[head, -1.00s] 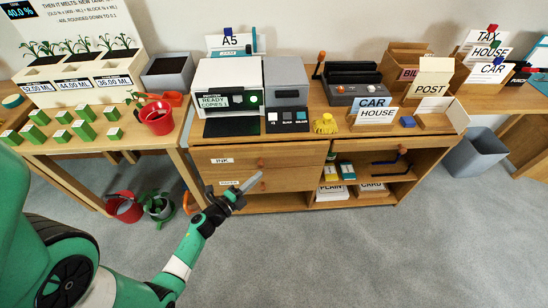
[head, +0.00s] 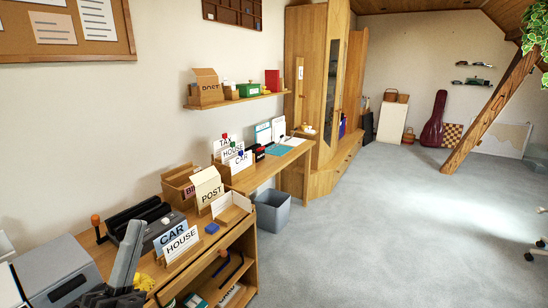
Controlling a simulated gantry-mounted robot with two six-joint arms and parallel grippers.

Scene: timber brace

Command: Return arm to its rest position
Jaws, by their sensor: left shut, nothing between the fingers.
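My left gripper (head: 127,252) shows at the bottom left of the head view, its dark grey fingers pointing up. It is shut and empty, and from this angle it overlaps the desk with the card holders in the picture. I cannot tell how high it is above the desk top. The rest of the left arm is mostly cut off by the lower edge. My right gripper is not in view.
A slanting timber brace (head: 490,112) stands at the right. A grey printer (head: 55,272) and a card holder marked CAR HOUSE (head: 180,240) are near the gripper. A grey bin (head: 271,213) stands beside the desk. The carpet (head: 400,230) is largely clear.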

